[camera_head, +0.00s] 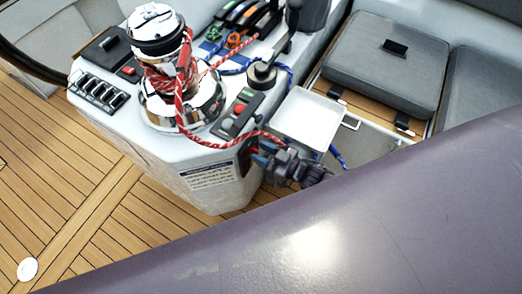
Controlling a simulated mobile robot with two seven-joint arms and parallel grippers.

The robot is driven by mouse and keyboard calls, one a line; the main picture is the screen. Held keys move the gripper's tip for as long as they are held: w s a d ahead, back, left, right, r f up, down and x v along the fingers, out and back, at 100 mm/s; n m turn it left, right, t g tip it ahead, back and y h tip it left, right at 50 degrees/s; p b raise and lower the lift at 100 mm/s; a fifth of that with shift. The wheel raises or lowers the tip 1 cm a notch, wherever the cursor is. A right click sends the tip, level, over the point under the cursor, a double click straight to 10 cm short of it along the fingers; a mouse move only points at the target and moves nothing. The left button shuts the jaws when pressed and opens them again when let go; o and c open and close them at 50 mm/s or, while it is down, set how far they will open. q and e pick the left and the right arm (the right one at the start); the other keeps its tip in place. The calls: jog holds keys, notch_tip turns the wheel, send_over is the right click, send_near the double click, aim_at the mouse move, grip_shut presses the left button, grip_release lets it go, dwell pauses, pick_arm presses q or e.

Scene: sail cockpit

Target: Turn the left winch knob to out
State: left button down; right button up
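The chrome winch (182,105) stands on the white console with red-flecked rope wrapped around it. A small dark control panel (239,114) with a red button and grey and green parts lies on the console top, right of the winch. A dark panel with a red part (246,156) is on the console's side face, partly hidden. I cannot tell for certain which part is the left winch knob. My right gripper (265,160) is beside this side face, its fingertips close to the dark panel. Contact and finger opening are too small to make out. My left gripper is not in view.
A black switch panel (98,91) is at the console's left. A black lever (270,70) and rope clutches (245,14) stand behind. A white tray (308,117) is right of the console, near a grey cushion (385,62).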

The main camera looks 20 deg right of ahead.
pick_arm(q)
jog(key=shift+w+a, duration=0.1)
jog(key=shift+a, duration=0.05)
pick_arm(e)
jog(key=shift+w+a, duration=0.1)
grip_shut()
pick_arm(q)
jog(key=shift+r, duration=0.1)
